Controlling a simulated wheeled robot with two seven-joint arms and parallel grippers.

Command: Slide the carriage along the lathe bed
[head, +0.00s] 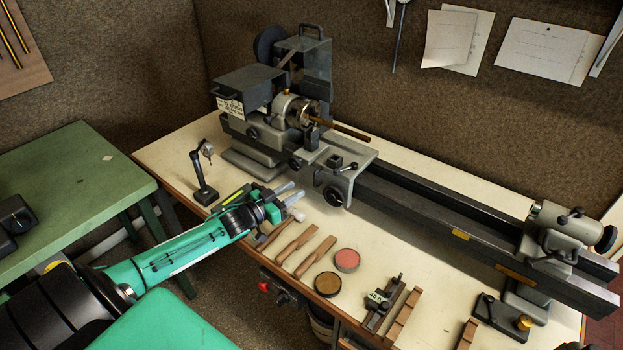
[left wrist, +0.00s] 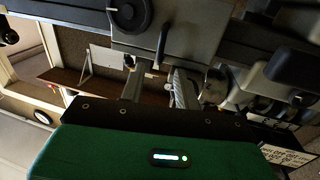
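The grey lathe carriage (head: 353,163) sits on the dark lathe bed (head: 440,207), close to the headstock (head: 252,85) at the bed's left end. A handwheel (head: 333,195) is on the carriage's front. My left gripper (head: 297,195) is in front of the carriage, a little left of the handwheel, above the bench. Its two fingers are apart, with nothing visible between them. In the left wrist view, the open fingers (left wrist: 158,88) point toward grey machine parts and a dark upright handle (left wrist: 162,42); contact is not visible. My right gripper is out of view.
The tailstock (head: 562,235) stands at the bed's right end. A dial indicator stand (head: 204,190) is left of my gripper. Wooden tools (head: 297,243), a red tin (head: 347,260) and a brown tin (head: 328,284) lie on the bench front. The bed between carriage and tailstock looks clear.

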